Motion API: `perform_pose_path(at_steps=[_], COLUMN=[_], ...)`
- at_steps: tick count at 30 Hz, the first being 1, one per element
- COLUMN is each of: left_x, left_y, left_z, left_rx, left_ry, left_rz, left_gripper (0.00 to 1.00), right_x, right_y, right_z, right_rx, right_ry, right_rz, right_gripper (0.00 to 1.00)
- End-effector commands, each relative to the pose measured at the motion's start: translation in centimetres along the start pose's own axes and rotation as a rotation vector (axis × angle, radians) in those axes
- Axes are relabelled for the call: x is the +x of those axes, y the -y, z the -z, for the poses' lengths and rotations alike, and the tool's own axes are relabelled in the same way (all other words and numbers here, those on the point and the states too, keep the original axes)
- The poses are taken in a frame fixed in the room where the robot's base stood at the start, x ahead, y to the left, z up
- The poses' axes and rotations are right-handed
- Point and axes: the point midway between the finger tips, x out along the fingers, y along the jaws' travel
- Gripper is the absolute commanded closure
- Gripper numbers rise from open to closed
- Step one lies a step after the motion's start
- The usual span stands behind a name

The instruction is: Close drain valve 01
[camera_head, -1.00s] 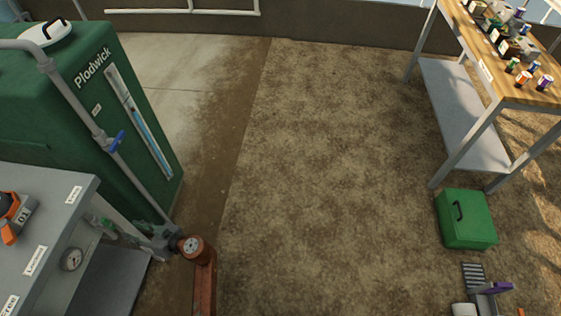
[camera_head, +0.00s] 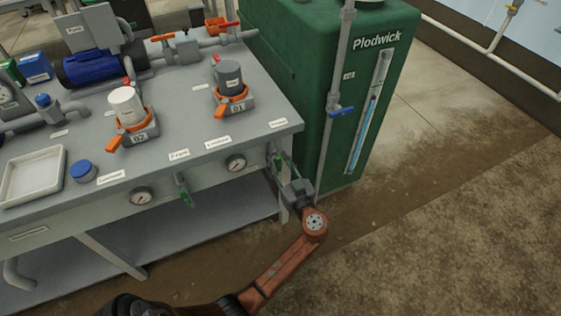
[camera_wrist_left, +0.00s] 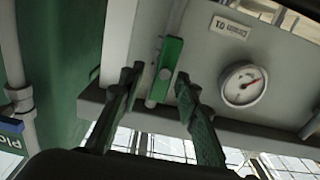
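Drain valve 01 has a green lever handle (camera_wrist_left: 165,70) beside a label (camera_wrist_left: 230,27) that appears upside down as "Drain 01" in the left wrist view. In the head view the green valve (camera_head: 275,160) is at the right front corner of the grey bench. My left gripper (camera_head: 285,172) is right at it. In the left wrist view the two fingers (camera_wrist_left: 158,82) are apart, with the green lever between their tips. I cannot tell whether either finger touches it. My right gripper is in neither view.
The grey bench (camera_head: 75,142) carries two orange-handled filters and a blue pump. A pressure gauge (camera_head: 236,163) is on its front, near the gripper. Another green valve (camera_head: 186,197) hangs further left. A green tank (camera_head: 310,75) stands right behind; open floor (camera_head: 470,210) lies right.

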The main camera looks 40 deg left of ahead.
Motion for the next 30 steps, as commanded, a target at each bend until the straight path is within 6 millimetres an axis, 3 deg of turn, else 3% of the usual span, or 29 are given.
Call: perform_pose_path(at_steps=[8,21,30], left_x=[0.17,0.12,0.11], left_y=[0.00,-0.02,-0.04], left_z=[0.03,-0.03,-0.03], left_rx=[0.000,0.001,0.010], left_ry=[0.001,0.001,0.001], left_rz=[0.000,-0.001,-0.001], left_gripper=[0.70,1.00,1.00], right_x=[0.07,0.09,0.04], right_y=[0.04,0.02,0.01], right_z=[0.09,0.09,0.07], right_rx=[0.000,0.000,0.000], right_ry=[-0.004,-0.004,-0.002], right_rz=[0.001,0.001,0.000], right_gripper=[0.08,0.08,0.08])
